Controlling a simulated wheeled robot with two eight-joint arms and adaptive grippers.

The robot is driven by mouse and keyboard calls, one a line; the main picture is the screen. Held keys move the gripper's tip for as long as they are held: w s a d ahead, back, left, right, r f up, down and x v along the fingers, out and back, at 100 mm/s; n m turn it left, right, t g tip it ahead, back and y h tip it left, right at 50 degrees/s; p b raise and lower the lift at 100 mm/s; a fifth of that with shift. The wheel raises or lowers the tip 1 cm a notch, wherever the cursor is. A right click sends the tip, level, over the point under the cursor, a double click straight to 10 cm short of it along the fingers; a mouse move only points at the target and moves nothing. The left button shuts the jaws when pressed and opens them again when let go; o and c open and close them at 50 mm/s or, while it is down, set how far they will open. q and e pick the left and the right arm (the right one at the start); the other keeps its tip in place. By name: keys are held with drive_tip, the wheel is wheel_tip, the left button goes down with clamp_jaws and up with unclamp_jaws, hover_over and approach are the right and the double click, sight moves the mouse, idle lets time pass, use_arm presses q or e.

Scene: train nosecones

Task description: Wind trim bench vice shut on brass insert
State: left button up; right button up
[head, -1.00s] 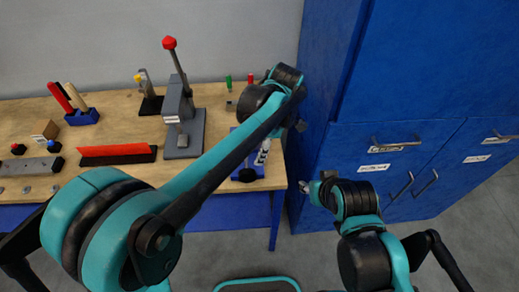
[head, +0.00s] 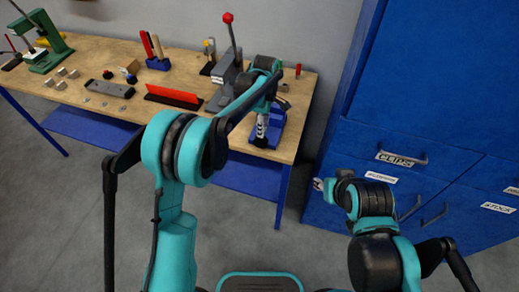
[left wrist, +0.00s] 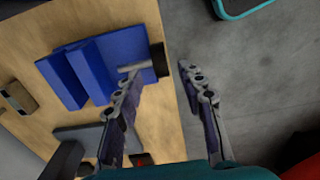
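The blue trim bench vice (head: 276,128) stands at the right end of the wooden bench, partly behind my left gripper (head: 261,128). In the left wrist view the vice (left wrist: 112,56) shows its blue body, a grey bar and a dark end piece (left wrist: 158,60). My left gripper (left wrist: 160,72) is open there, with the dark end piece between its fingertips; I cannot tell whether they touch it. I cannot make out the brass insert. My right gripper (head: 319,185) is small and unclear in front of the blue cabinet, mostly behind its own arm.
The wooden bench (head: 120,65) carries a grey press (head: 222,80) with a red-knobbed lever, a red strip (head: 172,96), a tool block (head: 158,63) and a green press (head: 45,45). A blue cabinet (head: 400,150) stands at the right. Grey floor is clear before the bench.

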sight(261, 139)
use_arm(q)
drive_tip(key=shift+a+f, duration=0.2)
drive_tip(key=shift+a, duration=0.1)
drive_tip(key=f, duration=0.2)
drive_tip(key=f+b, duration=0.1)
drive_tip(key=f, duration=0.5)
drive_tip(key=shift+w+a, duration=0.15)
drive_tip(key=shift+w, duration=0.1)
drive_tip(key=shift+b, duration=0.3)
clamp_jaws()
